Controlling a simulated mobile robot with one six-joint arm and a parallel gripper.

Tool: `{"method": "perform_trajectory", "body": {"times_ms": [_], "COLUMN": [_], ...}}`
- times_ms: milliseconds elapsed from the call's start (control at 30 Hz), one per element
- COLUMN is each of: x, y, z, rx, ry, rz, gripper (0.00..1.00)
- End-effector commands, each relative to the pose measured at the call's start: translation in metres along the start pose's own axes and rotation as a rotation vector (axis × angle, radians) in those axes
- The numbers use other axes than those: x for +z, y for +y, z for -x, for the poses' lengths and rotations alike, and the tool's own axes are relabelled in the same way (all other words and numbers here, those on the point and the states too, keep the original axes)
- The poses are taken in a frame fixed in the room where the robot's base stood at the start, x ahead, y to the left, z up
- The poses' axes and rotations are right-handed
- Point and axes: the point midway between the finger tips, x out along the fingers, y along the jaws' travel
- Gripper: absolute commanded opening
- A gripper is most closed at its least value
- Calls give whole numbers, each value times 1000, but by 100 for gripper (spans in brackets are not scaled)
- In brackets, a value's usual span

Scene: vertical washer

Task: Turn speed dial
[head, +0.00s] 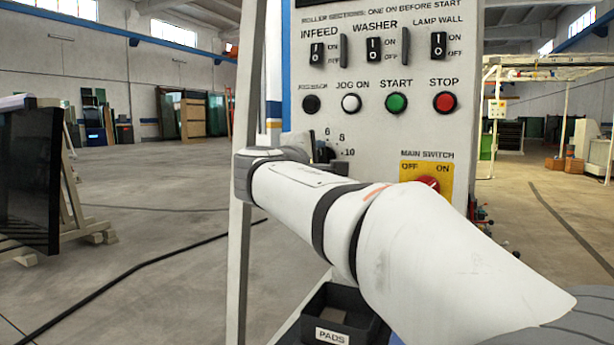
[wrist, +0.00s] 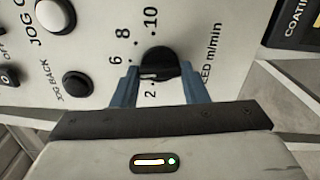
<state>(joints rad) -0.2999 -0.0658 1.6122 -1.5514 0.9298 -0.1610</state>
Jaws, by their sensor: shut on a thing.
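The speed dial (wrist: 159,61) is a round black knob on the pale panel in the wrist view. The numbers 2, 6, 8 and 10 show around it, with "m/min" lettering to its right. A short white mark shows at its lower left, but I cannot tell exactly which number it points at. My gripper (wrist: 158,72) has its two blue fingers on either side of the knob, shut on it. In the head view my arm hides most of the dial, and only the 6, 8 and 10 markings show clearly.
The control panel (head: 460,130) carries three black switches, a row of buttons with green start (head: 397,103) and red stop (head: 445,102), and a red main switch (head: 428,186) on yellow. A black pads tray (head: 372,328) sits below my arm.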

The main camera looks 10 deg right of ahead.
Motion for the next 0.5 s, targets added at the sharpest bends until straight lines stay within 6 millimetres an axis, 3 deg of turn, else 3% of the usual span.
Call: {"method": "perform_trajectory", "body": {"times_ms": [500], "x": [0], "y": [4], "z": [0], "rx": [8], "ry": [3], "rz": [-131], "gripper": [17]}}
